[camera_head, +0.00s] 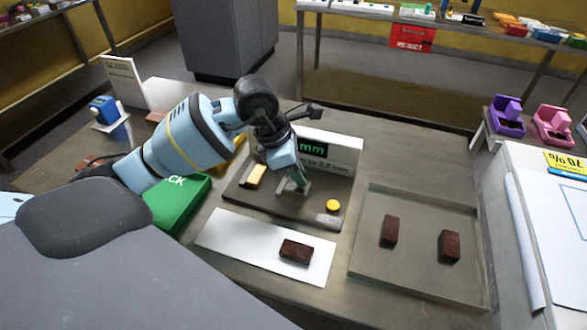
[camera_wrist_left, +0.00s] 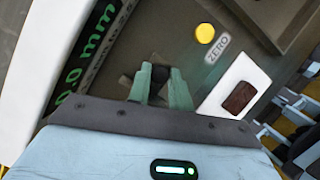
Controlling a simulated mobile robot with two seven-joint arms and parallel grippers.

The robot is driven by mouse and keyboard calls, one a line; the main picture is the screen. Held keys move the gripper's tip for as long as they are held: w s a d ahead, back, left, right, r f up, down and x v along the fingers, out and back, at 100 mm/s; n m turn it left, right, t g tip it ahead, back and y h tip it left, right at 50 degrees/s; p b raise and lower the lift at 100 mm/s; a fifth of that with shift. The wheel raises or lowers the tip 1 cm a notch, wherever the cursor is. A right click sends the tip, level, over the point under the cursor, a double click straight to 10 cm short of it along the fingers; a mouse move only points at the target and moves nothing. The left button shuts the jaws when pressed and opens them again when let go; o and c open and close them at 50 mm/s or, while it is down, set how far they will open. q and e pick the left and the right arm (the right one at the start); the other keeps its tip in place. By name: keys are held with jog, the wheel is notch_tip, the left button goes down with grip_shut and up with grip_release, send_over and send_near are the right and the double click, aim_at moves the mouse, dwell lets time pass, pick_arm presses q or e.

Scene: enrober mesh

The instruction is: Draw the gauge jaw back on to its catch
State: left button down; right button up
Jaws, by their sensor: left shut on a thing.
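The gauge stands mid-table with a dark base plate (camera_head: 265,208), a white display housing (camera_head: 345,158) reading "mm" and a yellow round button (camera_head: 333,206) beside a ZERO label. My left gripper (camera_head: 302,187) reaches down over the base in front of the display. In the left wrist view its two greenish fingers (camera_wrist_left: 160,82) are shut on a small dark knob (camera_wrist_left: 160,73), apparently the gauge jaw's. The jaw's body and its catch are largely hidden by the gripper. A yellow block (camera_head: 256,176) sits on the base to the left. My right gripper is out of view.
A brown bar (camera_head: 296,251) lies on a white sheet (camera_head: 240,236) in front of the gauge. A shallow tray (camera_head: 400,278) at right holds two brown bars. A green box (camera_head: 178,203) stands left of the gauge, close beneath my left arm.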

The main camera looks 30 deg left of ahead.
aim_at(286, 188)
pick_arm(q)
jog(key=c, duration=1.3)
grip_release()
jog(key=shift+d, duration=0.3)
jog(key=shift+o, duration=0.2)
jog(key=shift+a, duration=0.1)
jog(key=shift+a+r, duration=0.2)
jog(key=shift+r, duration=0.2)
jog(key=v, duration=0.7)
jog(key=shift+s+d, duration=0.1)
